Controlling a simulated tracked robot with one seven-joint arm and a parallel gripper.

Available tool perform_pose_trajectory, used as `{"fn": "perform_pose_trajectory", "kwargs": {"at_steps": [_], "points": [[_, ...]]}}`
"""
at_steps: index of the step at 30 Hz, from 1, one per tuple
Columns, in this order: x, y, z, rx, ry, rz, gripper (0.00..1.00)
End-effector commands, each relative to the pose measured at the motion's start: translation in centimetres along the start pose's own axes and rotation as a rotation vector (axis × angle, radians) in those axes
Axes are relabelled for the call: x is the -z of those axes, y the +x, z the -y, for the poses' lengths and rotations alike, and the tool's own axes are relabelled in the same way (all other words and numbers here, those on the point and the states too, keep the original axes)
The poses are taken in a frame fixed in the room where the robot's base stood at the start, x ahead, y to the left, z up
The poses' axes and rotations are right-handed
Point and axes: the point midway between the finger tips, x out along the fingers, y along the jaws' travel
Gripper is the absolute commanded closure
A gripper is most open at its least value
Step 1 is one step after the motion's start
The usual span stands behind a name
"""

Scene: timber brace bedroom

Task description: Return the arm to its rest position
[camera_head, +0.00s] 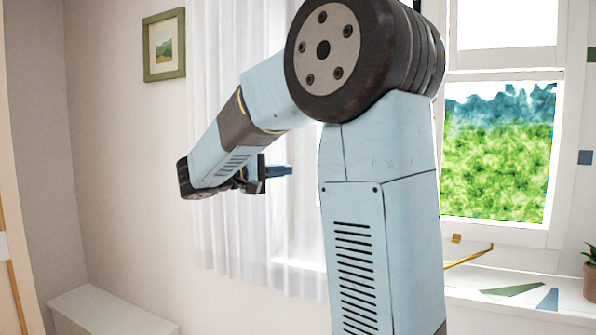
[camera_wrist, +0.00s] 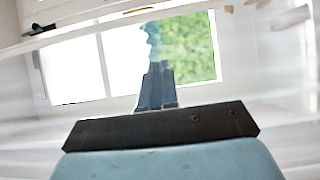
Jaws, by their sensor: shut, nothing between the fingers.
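My light blue arm rises in front of the window in the head view and bends at a large dark round joint. Its forearm reaches down and to the left. My gripper (camera_head: 285,171) is at the far end, in front of the white curtain, with its dark blue fingers pointing right. In the wrist view the gripper fingers (camera_wrist: 157,85) are together in the middle, with nothing between them. Nothing touches the fingers.
A window (camera_head: 500,140) and a white sill (camera_head: 520,290) are at the right, with a potted plant (camera_head: 590,275) at the edge. A white curtain (camera_head: 225,235) hangs behind my forearm. A framed picture (camera_head: 164,45) is on the wall. A white bench-like surface (camera_head: 105,312) is low at the left.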

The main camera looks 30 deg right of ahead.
Motion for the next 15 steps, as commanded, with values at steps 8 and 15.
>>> {"fn": "perform_pose_trajectory", "kwargs": {"at_steps": [8,15], "points": [[0.0,-1.8,0.0,0.0,0.0,-0.001,1.0],[-1.3,-0.9,0.6,0.065,-0.012,0.006,1.0]]}}
